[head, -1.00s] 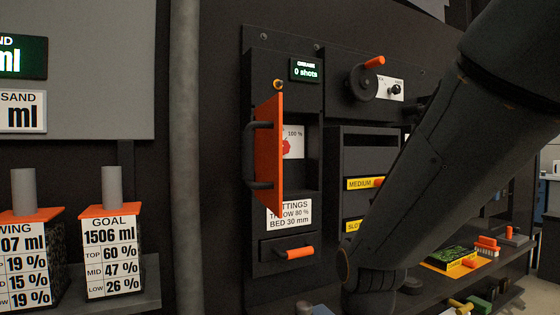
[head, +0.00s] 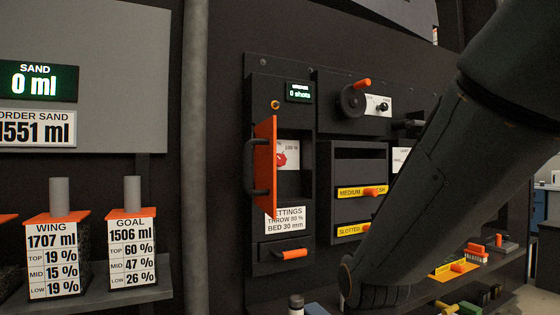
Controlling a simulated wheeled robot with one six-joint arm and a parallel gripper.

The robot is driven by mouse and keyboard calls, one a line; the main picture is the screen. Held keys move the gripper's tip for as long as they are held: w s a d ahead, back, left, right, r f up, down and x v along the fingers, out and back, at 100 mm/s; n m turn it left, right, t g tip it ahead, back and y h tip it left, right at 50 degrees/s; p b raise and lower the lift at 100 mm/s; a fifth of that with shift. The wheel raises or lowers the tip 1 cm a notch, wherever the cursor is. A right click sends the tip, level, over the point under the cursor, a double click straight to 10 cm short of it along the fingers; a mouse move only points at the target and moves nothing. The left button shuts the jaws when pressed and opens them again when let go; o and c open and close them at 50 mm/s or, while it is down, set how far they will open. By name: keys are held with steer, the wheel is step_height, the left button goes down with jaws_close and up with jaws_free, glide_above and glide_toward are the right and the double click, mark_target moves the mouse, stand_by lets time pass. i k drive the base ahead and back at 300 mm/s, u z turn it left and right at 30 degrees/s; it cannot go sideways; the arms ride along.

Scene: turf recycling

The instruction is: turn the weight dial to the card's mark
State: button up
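No dial in the head view can be surely told as the weight dial. A red dial (head: 280,159) on a white scale is partly hidden behind an open orange door (head: 265,168). A black wheel (head: 352,101) with an orange handle is higher up, and a small black knob (head: 383,107) sits on a white plate beside it. A settings card (head: 285,219) below the door reads throw 80 % and bed 30 mm. My gripper is out of view; only my arm's links show at right, hiding part of the panel.
Wing (head: 52,250) and goal (head: 132,245) boxes with printed cards stand on a shelf at left. A sand display (head: 38,82) reads 0 ml. Drawers labelled medium (head: 352,192) and slotted (head: 349,230) are right of the door. Brushes and tools lie on a bench at right.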

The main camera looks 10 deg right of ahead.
mark_target(281, 160)
steer(key=k, duration=0.15)
steer(key=z, duration=1.85)
steer(key=i, duration=0.85)
steer(key=u, duration=1.8)
